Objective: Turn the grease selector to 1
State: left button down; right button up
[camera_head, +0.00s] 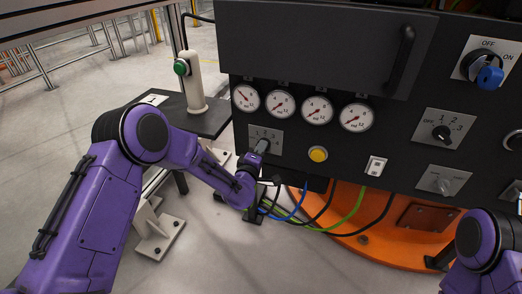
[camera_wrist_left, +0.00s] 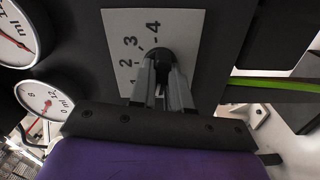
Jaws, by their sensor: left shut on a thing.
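A selector knob (camera_wrist_left: 160,53) is on a light plate with the numbers 1 to 4, on the dark panel. In the head view the plate (camera_head: 276,134) is under the gauges, partly covered by my left gripper (camera_head: 262,147). In the left wrist view my left gripper (camera_wrist_left: 161,80) is shut on the knob, a finger on each side. The fingers hide most of the knob and where it points cannot be told. My right gripper is out of view; only part of my right arm shows at the lower right.
Several round gauges (camera_head: 317,109) are above the plate. A yellow button (camera_head: 318,154) is to its right. Another selector (camera_head: 443,132), marked OFF to 3, and a blue-handled switch (camera_head: 488,75) are farther right. Cables (camera_head: 300,210) hang below. A green-button post (camera_head: 194,80) stands left.

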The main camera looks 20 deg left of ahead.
pick_arm(q)
jog(key=m+p, duration=0.2)
jog(key=m, duration=0.5)
jog(key=shift+m, duration=0.3)
dwell(0.6)
jog(key=c, duration=1.1)
grip_release()
jog(key=shift+s, duration=0.1)
jog(key=s+p, duration=0.1)
jog(key=s, duration=0.4)
jog(key=s+p, duration=0.1)
jog(key=s, duration=0.4)
jog(key=shift+s+a, duration=0.2)
jog(key=shift+s, duration=0.05)
